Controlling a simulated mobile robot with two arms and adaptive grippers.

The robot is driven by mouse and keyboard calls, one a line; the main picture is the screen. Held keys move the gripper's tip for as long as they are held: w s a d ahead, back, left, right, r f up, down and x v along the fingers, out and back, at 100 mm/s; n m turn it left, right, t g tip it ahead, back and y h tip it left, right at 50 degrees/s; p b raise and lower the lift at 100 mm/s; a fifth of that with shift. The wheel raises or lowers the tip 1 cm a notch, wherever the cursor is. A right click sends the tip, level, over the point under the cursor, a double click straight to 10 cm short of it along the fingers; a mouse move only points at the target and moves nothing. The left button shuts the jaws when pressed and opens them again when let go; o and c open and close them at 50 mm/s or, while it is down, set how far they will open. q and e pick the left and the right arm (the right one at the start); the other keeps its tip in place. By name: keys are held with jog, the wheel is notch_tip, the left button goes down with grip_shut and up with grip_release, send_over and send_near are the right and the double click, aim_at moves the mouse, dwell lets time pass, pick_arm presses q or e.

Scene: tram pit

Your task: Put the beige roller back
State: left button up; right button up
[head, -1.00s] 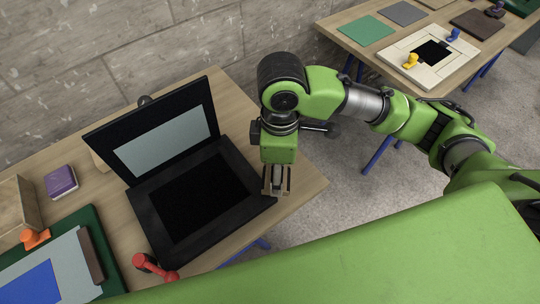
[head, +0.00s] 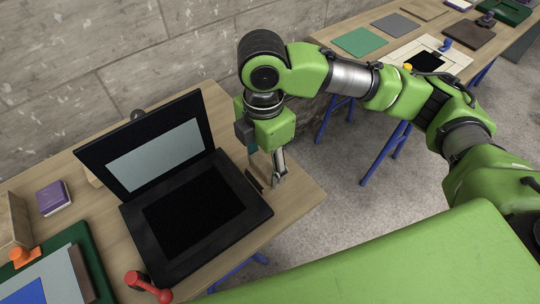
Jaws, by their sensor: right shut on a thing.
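My right gripper (head: 277,172) is over the right end of the near wooden table (head: 293,205), just right of the black hinged frame (head: 252,203). It is tilted and shut on a small beige-brown thing (head: 261,168), which I take for the beige roller. The fingers and the green wrist hide most of it, so its shape is unclear. I cannot tell whether it touches the table. My left gripper is not in view.
The black frame's lid (head: 158,158) stands open. A purple block (head: 54,198) and an orange-handled tool (head: 24,257) are farther left. Another table (head: 385,48) stands at the upper right, across bare floor.

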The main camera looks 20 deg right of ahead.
jog(key=w+d+f, duration=0.1)
jog(key=w+f, duration=0.1)
jog(key=w, duration=0.1)
jog(key=w+d+f+p, duration=0.1)
jog(key=w+f, duration=0.2)
jog(key=w+d+f, duration=0.2)
jog(key=w, duration=0.1)
jog(key=shift+w+f+p, duration=0.35)
jog(key=shift+f, duration=0.05)
jog(key=shift+w+d+f+p, duration=0.1)
jog(key=shift+w+f+p, duration=0.1)
jog(key=shift+f+p, duration=0.45)
jog(key=shift+w+d+f+p, duration=0.1)
jog(key=shift+w+f+p, duration=0.05)
jog(key=shift+f+p, duration=0.4)
jog(key=shift+f, duration=0.6)
jog(key=shift+f, duration=0.2)
jog(key=o, duration=1.1)
jog(key=shift+o, duration=0.2)
